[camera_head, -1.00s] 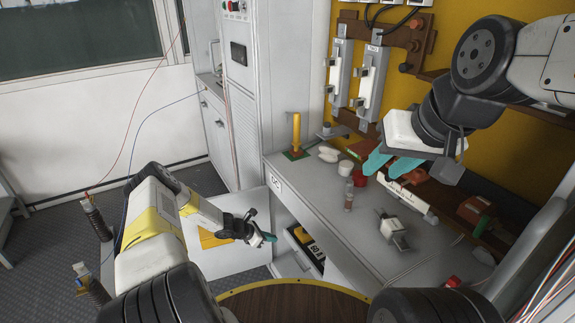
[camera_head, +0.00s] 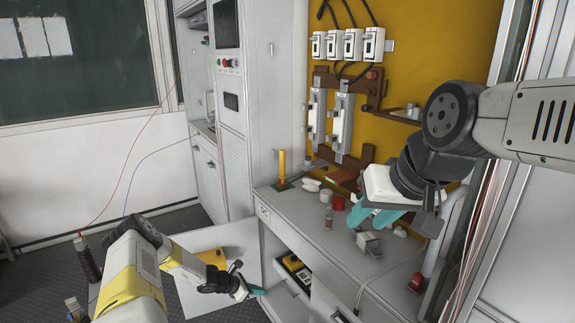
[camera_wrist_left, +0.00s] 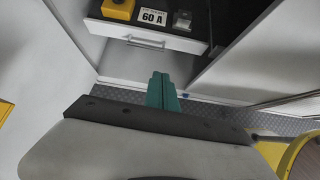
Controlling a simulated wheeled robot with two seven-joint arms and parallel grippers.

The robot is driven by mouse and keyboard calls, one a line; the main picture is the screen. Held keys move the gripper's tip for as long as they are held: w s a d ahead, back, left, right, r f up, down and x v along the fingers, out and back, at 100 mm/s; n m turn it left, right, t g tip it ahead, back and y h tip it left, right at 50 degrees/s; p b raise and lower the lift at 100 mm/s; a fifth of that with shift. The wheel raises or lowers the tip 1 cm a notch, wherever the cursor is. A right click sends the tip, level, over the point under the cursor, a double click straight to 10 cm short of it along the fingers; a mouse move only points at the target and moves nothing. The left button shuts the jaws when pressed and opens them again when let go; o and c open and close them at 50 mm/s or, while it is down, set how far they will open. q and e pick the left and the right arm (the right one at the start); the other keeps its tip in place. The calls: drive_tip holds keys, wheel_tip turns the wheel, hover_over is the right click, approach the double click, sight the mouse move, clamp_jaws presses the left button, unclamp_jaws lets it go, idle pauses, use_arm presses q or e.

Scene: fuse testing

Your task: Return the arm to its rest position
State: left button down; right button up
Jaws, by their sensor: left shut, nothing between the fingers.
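My left gripper (camera_head: 256,291) hangs low at the left, in front of the cabinet under the bench. In the left wrist view its teal fingers (camera_wrist_left: 162,90) are closed together with nothing between them. They point toward the floor gap below an open drawer (camera_wrist_left: 150,37). My right gripper (camera_head: 366,216) is over the right part of the bench. Its two teal fingers are spread apart, and I see nothing held between them.
The bench (camera_head: 285,205) carries a yellow cylinder (camera_head: 282,164), a red jar (camera_head: 338,202) and a small bottle (camera_head: 328,221). The open drawer (camera_head: 297,272) juts out near my left gripper.

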use_arm(q)
wheel_tip(320, 180, up, 28)
drive_tip(key=w+m+g, duration=0.1)
drive_tip(key=m, duration=1)
drive_tip(key=s+d+r+m+y, duration=0.2)
drive_tip(key=s+r+m, duration=0.25)
drive_tip(key=r, duration=0.85)
drive_tip(key=s+a+r+m+y, duration=0.15)
drive_tip(key=s+r+m, duration=0.35)
drive_tip(key=s+r, duration=0.95)
drive_tip(key=s+a+r+m+t+y, duration=0.1)
drive_tip(key=s+m, duration=0.1)
drive_tip(key=s, duration=0.6)
drive_tip(key=s+a+r+m+t+y, duration=0.1)
drive_tip(key=s+a+r+m, duration=0.1)
drive_tip(key=s, duration=0.7)
drive_tip(key=shift+r, duration=0.25)
drive_tip(key=shift+a+m, duration=0.15)
drive_tip(key=shift+m, duration=0.1)
